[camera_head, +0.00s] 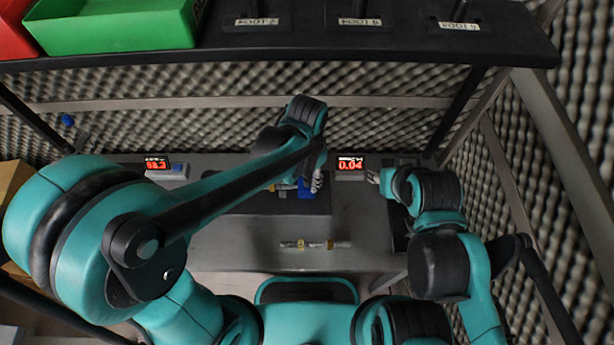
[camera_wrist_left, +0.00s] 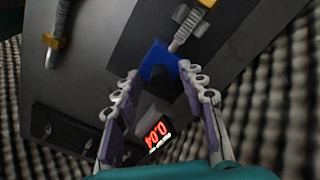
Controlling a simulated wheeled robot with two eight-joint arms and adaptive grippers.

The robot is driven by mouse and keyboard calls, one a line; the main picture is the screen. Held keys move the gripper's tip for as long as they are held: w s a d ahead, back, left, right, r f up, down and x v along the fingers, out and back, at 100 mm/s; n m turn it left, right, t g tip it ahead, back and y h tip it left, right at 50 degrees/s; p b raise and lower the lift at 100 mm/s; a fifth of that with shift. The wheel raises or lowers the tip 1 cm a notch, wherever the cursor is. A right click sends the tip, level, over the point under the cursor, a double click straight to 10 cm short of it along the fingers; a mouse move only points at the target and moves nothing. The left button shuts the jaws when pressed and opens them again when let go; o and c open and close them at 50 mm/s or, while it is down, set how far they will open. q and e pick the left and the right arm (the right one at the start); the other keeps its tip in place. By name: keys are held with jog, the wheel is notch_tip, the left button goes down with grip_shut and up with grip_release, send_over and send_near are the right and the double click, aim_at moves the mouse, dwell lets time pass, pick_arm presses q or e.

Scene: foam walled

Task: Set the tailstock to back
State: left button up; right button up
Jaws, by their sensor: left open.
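A blue block (camera_wrist_left: 153,52) with a dark round knob, which looks like the tailstock, sits on the dark machine base (camera_wrist_left: 139,30) in the left wrist view. A thin grey shaft (camera_wrist_left: 187,30) runs from it towards a yellow part (camera_wrist_left: 207,3). In the head view the blue block (camera_head: 305,190) is partly hidden by my left gripper (camera_head: 316,182). My left gripper (camera_wrist_left: 160,82) is open, with its fingers on either side of the knob; contact cannot be told. My right gripper (camera_head: 373,177) is small beside the right-hand display, and its jaws are unclear.
A red-digit display (camera_head: 350,164) reading 0.04 stands just behind the block; another display (camera_head: 157,163) stands left. A grey rod with a yellow collar (camera_head: 316,244) lies on the bench front (camera_head: 250,255). A shelf with a green bin (camera_head: 115,28) hangs above.

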pick_arm(q)
grip_shut()
jog(key=shift+d, duration=1.6)
jog(key=shift+c, duration=0.4)
grip_release()
jog(key=shift+o, duration=0.4)
jog(key=shift+d, duration=0.1)
jog(key=shift+r, duration=0.1)
notch_tip(320, 180, up, 7)
jog(key=shift+r, duration=0.15)
